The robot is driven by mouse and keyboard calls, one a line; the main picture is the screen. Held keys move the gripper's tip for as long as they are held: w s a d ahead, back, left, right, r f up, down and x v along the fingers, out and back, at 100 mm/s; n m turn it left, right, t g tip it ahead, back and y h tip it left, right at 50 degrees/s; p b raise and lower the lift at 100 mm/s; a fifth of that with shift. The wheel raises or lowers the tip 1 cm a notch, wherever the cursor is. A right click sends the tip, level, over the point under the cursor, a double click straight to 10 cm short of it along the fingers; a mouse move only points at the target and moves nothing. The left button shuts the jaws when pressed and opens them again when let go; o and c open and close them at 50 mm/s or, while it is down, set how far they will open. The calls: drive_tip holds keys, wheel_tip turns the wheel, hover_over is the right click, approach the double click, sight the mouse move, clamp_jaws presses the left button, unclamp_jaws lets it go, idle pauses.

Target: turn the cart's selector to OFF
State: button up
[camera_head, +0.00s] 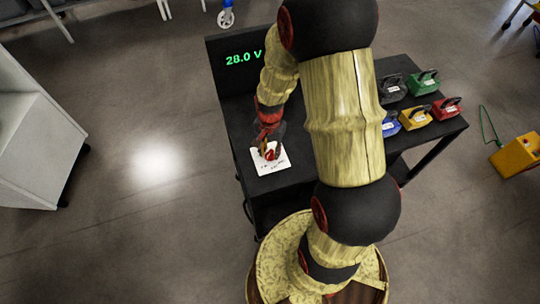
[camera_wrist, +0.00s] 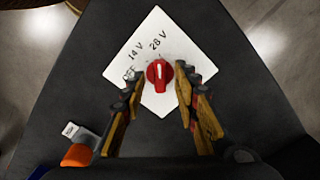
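The selector is a red round knob (camera_wrist: 159,74) with a white pointer line, set on a white plate (camera_wrist: 150,38) marked OFF, 14 V and 28 V. The line points up in the wrist view, toward the 28 V mark. The plate also shows in the head view (camera_head: 272,167) on the black cart's top (camera_head: 236,112). The cart's display (camera_head: 243,58) reads 28.0 V in green. My gripper (camera_wrist: 159,80) is open, with one finger on each side of the knob and a gap to both. Its height above the knob is hard to tell.
Black, green, blue, yellow and red handled blocks (camera_head: 423,83) stand on the cart's right part. An orange-and-white item (camera_wrist: 78,154) lies at the wrist view's lower left. A yellow box (camera_head: 516,157) with a green cable is on the floor at right; a pale cabinet (camera_head: 30,135) stands left.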

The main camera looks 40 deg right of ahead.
drive_tip(key=shift+f, duration=0.65)
drive_tip(key=shift+c, duration=0.8)
clamp_jaws()
